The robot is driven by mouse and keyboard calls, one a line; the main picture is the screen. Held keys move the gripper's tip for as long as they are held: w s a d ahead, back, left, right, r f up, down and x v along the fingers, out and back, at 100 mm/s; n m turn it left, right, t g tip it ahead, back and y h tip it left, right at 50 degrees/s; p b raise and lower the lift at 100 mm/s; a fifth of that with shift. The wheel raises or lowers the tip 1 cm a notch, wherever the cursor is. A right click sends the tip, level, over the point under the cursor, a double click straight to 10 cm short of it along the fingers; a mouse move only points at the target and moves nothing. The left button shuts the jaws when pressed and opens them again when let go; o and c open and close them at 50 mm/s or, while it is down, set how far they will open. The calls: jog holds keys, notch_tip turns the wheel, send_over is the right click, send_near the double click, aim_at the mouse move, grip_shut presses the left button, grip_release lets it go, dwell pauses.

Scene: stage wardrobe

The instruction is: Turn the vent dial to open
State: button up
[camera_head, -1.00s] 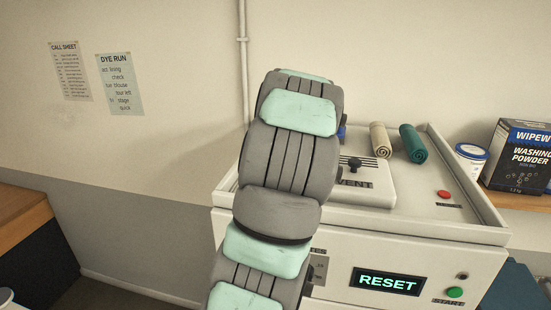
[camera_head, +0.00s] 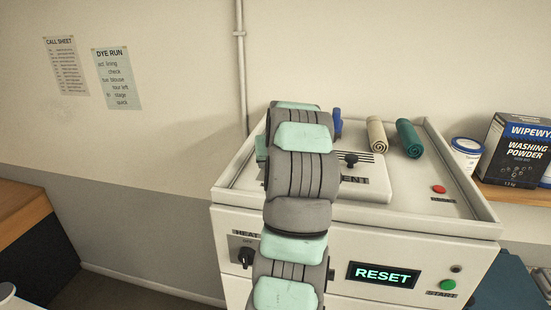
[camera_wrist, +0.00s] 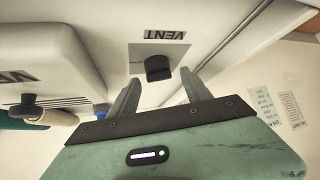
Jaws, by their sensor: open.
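The vent dial (camera_wrist: 158,68) is a black knob on a grey plate, beside a VENT label that reads upside down in the wrist view. My gripper (camera_wrist: 160,77) is open, with one finger on each side of the dial in that picture. In the head view my arm hides this dial and most of my gripper.
A raised lid with its own black knob (camera_head: 351,160) and a partly hidden label ending in ENT sits on the white machine (camera_head: 462,228). Rolled cloths, cream (camera_head: 377,134) and teal (camera_head: 409,138), lie behind. The front has a HEAT dial (camera_head: 246,257) and RESET display (camera_head: 382,275).

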jog(key=shift+x, duration=1.15)
jog(key=shift+c, duration=0.6)
grip_shut()
